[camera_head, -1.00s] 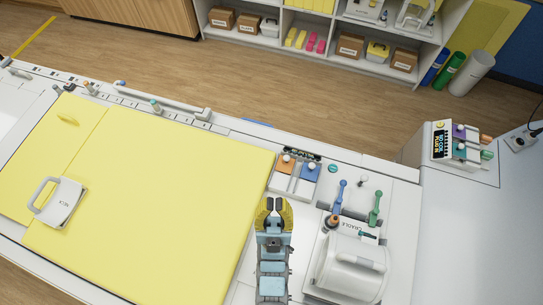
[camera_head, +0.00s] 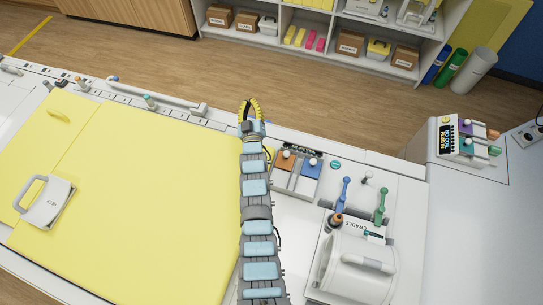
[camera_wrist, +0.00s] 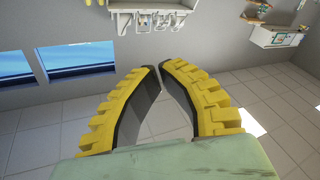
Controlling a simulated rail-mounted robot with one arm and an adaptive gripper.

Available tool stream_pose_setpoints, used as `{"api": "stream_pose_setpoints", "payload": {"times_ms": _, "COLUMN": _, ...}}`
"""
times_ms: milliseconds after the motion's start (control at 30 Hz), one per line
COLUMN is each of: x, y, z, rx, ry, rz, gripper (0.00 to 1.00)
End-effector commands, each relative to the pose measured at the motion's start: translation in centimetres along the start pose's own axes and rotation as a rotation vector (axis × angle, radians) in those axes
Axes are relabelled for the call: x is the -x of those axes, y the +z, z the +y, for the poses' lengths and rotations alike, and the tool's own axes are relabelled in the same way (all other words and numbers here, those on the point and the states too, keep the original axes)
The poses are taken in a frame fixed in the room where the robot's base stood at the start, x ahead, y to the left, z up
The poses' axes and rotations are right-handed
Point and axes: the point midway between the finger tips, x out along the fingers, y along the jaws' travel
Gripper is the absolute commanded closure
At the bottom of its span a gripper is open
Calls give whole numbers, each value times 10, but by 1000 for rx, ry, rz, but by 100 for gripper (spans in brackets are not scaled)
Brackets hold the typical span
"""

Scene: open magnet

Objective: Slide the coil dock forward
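My gripper (camera_head: 250,101) is at the far edge of the white table, past the yellow pad (camera_head: 150,190). In the wrist view (camera_wrist: 159,67) its yellow-backed fingers lean together until their tips nearly meet, with nothing between them. A white cradle unit marked CRADLE (camera_head: 350,270) stands right of my arm, with a curved white cover and handle. Blue (camera_head: 341,196) and green (camera_head: 381,205) levers stand behind it. A white box with a small screen (camera_head: 462,140) is farther right. No readable label tells me which unit is the coil dock. My gripper touches none of these units.
A white coil with a handle (camera_head: 47,202) lies on the pad. Wooden floor separates the table from shelves (camera_head: 340,30) behind.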

Motion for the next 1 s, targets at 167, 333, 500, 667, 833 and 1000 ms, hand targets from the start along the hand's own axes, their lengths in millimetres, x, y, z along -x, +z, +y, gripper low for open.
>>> {"api": "stream_pose_setpoints", "payload": {"times_ms": 167, "x": -41, "y": 40, "z": -37, "rx": 88, "ry": -122, "rz": -204, "gripper": 100}}
{"api": "stream_pose_setpoints", "payload": {"times_ms": 333, "x": -60, "y": 75, "z": -68, "rx": 185, "ry": -255, "rz": -402, "gripper": 100}}
{"api": "stream_pose_setpoints", "payload": {"times_ms": 500, "x": -64, "y": 98, "z": -91, "rx": 292, "ry": -395, "rz": -590, "gripper": 100}}
{"api": "stream_pose_setpoints", "payload": {"times_ms": 667, "x": -53, "y": 112, "z": -104, "rx": 398, "ry": -533, "rz": -763, "gripper": 100}}
{"api": "stream_pose_setpoints", "payload": {"times_ms": 833, "x": -31, "y": 116, "z": -104, "rx": 518, "ry": -680, "rz": -947, "gripper": 100}}
{"api": "stream_pose_setpoints", "payload": {"times_ms": 1000, "x": 1, "y": 109, "z": -92, "rx": 636, "ry": -825, "rz": -1130, "gripper": 100}}
